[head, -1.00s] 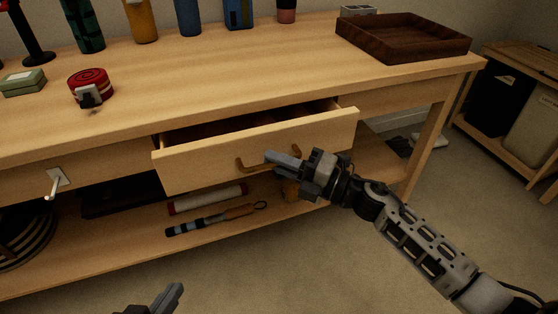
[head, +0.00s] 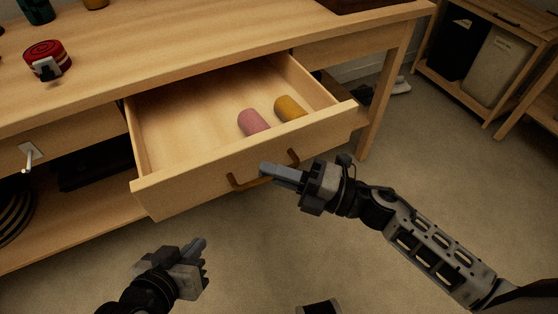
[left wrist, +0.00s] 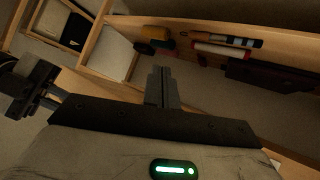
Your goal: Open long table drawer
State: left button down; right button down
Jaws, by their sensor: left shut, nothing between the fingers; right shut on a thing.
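The long table (head: 215,48) has a wide wooden drawer (head: 185,192) pulled well out, its inside in view. Inside lie a pink cylinder (head: 253,122) and a yellow cylinder (head: 290,107). A brown handle (head: 240,184) is on the drawer front. My right gripper (head: 268,170) is shut on this handle, partly covering it. My left gripper (head: 198,246) is shut and empty, below and in front of the drawer, apart from it. In the left wrist view its closed fingers (left wrist: 162,88) point toward the lower shelf.
A white lever (head: 30,156) sticks out of the table's front. A side shelf with bins (head: 493,68) stands at right. The floor (head: 420,160) between is clear.

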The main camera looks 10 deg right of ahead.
pick_arm(q)
jog(key=shift+f, duration=0.15)
jog(key=shift+s+d, duration=0.1)
jog(key=shift+s, duration=0.05)
pick_arm(e)
jog(key=c, duration=1.5)
grip_release()
jog(key=shift+s+d, duration=0.1)
pick_arm(q)
jog(key=shift+s+f, duration=0.1)
jog(key=shift+f, duration=0.05)
pick_arm(e)
jog(key=v, duration=1.6)
jog(key=shift+r, duration=0.2)
